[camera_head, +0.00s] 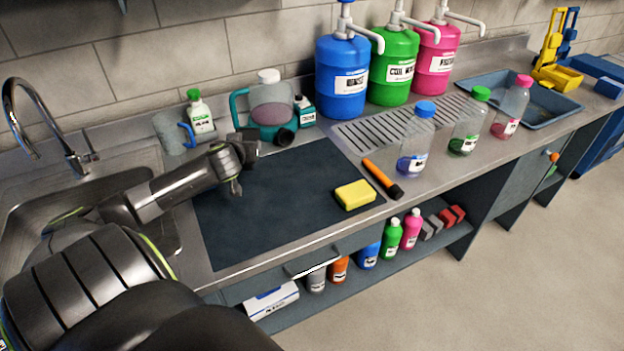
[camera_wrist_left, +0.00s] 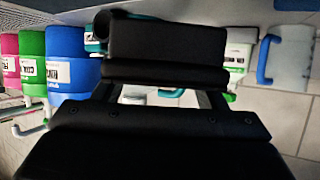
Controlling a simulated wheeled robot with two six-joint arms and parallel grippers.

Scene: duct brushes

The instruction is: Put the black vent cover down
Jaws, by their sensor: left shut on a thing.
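My left gripper (camera_head: 243,162) is above the back left of the dark mat (camera_head: 285,205) on the steel counter. In the left wrist view a black blocky thing (camera_wrist_left: 153,45), taken as the black vent cover, fills the space at the end of my left gripper (camera_wrist_left: 152,88). The gripper is shut on it. Its full shape is hard to tell, black against black, and in the head view it is largely lost against the dark gripper. Whether it touches the mat cannot be told. My right gripper is not in view.
A teal jug (camera_head: 270,108), a green-capped bottle (camera_head: 200,118) and a clear jug (camera_head: 172,132) stand behind the mat. A yellow sponge (camera_head: 355,195) and an orange-black tool (camera_head: 382,178) lie at its right. The mat's middle is clear. The sink (camera_head: 30,215) is left.

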